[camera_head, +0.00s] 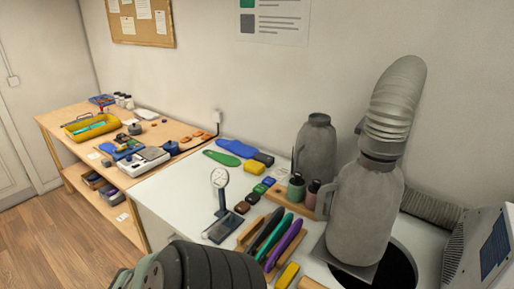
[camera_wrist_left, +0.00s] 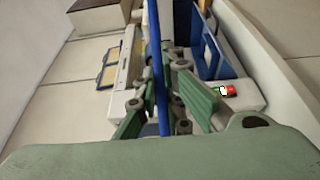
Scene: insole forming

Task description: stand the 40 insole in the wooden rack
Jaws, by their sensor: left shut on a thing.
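In the left wrist view my left gripper (camera_wrist_left: 160,92) is shut on a thin blue piece (camera_wrist_left: 156,60), seen edge-on between the green fingers; no size number shows on it. In the head view, the wooden rack (camera_head: 247,231) stands on the white table with several insoles in it, among them a dark one, a teal one (camera_head: 273,232) and a purple one (camera_head: 287,243). A blue insole (camera_head: 237,147) and a green insole (camera_head: 221,158) lie flat near the wall. My right gripper is not in view.
A dial gauge (camera_head: 220,180) on a stand is left of the rack. A large grey vessel (camera_head: 365,215) and a smaller one (camera_head: 315,150) stand to the right and behind. A yellow block (camera_head: 287,275) lies before the rack. A wooden bench (camera_head: 70,115) with tools is at the left.

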